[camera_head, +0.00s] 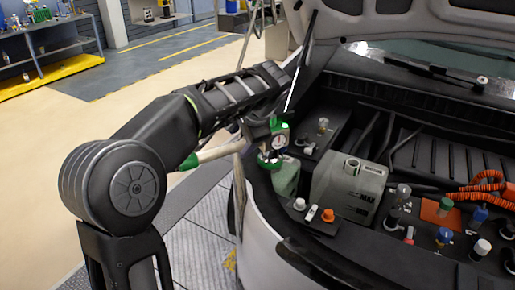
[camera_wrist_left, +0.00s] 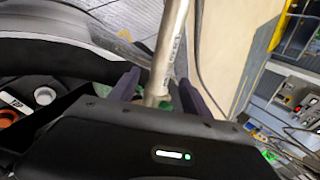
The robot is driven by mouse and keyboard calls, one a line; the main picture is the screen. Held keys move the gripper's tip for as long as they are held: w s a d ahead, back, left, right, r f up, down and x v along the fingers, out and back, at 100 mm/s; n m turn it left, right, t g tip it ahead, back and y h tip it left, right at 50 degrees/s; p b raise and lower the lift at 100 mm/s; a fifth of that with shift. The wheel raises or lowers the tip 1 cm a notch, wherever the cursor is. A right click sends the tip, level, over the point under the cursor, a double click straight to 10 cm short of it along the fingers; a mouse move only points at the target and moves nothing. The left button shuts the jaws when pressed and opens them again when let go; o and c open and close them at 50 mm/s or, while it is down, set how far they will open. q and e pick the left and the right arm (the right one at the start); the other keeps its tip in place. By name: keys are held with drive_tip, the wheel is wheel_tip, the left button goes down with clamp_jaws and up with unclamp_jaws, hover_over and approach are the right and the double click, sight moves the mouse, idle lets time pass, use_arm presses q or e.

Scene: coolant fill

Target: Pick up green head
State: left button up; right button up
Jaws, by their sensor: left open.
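The green head (camera_head: 270,160), with a round white gauge (camera_head: 279,141), sits over a pale green bottle (camera_head: 286,181) at the near left corner of the engine bay. A pale hose (camera_head: 220,152) with a green end runs leftward from it. My left gripper (camera_head: 262,125) is over the head, and its fingers are partly hidden by my arm. In the left wrist view, the open fingers (camera_wrist_left: 162,94) stand either side of a pale tube (camera_wrist_left: 170,45), with bits of green low between them. Contact cannot be told. My right gripper is not in view.
The open car bay holds a grey box (camera_head: 347,188), white and orange caps (camera_head: 328,215), and orange cables (camera_head: 485,183) at right. The raised hood (camera_head: 400,22) and a thin prop rod (camera_head: 297,75) are close to my left arm. Open floor lies left.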

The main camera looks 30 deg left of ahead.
use_arm(q)
drive_tip(key=shift+x, duration=1.3)
drive_tip(key=x, duration=0.5)
drive_tip(key=shift+f+p, duration=0.1)
drive_tip(key=shift+p, duration=0.25)
drive_tip(key=shift+c, duration=0.4)
clamp_jaws()
idle(0.4)
drive_tip(key=shift+w+r, duration=0.1)
drive_tip(key=shift+r, duration=0.1)
